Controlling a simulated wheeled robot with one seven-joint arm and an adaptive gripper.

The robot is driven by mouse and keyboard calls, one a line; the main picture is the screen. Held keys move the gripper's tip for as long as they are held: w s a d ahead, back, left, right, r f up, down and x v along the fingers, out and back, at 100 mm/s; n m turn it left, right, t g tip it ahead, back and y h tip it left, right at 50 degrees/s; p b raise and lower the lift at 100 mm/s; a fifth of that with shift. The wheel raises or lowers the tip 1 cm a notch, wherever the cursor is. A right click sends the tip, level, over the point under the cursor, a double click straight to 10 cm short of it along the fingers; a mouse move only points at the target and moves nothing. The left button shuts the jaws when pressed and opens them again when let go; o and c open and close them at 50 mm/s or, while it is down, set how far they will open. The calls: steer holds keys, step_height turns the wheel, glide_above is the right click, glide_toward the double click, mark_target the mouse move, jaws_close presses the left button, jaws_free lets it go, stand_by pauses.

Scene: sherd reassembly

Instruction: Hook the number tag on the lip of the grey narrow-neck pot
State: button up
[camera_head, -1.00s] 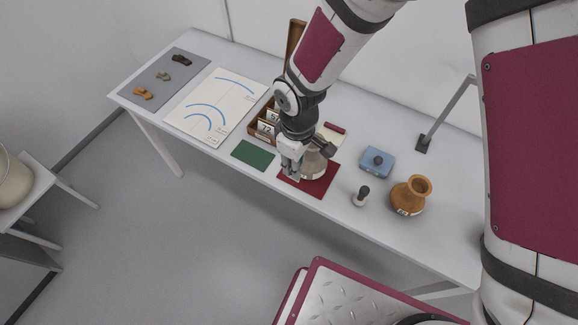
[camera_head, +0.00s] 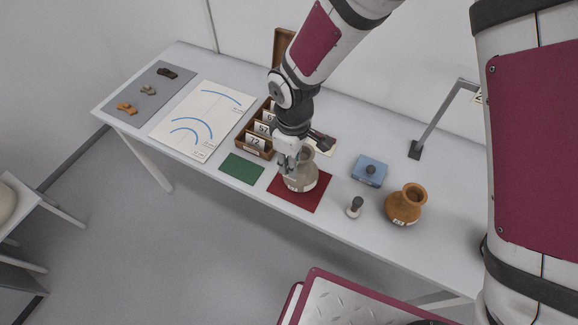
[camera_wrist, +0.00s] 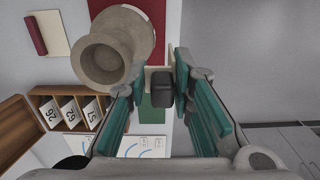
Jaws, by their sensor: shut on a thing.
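The grey narrow-neck pot (camera_head: 302,178) stands upright on a dark red mat, with a pale label low on its side. In the wrist view the pot (camera_wrist: 113,45) is at the upper left, with its round mouth open towards the camera. My gripper (camera_head: 287,168) is just left of the pot's neck in the head view. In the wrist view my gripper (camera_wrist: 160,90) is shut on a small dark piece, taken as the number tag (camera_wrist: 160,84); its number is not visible. The tag appears apart from the lip.
A wooden box (camera_head: 256,146) of numbered cards stands behind left. A green mat (camera_head: 241,168) lies left of the red mat (camera_head: 290,199). To the right are a blue box (camera_head: 369,171), a small dark-knobbed tool (camera_head: 355,207) and an orange pot (camera_head: 405,205).

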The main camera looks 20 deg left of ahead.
steer(key=shift+w+d+b, duration=0.1)
steer(key=shift+w+b, duration=0.5)
steer(key=shift+w, duration=1.05)
steer(key=shift+w+f, duration=0.1)
steer(key=shift+f, duration=0.1)
steer(key=shift+f+b, duration=0.45)
steer(key=shift+f, duration=0.3)
steer(key=o, duration=1)
steer(key=shift+c, duration=0.2)
steer(key=shift+r, duration=0.1)
step_height(320, 180, up, 12)
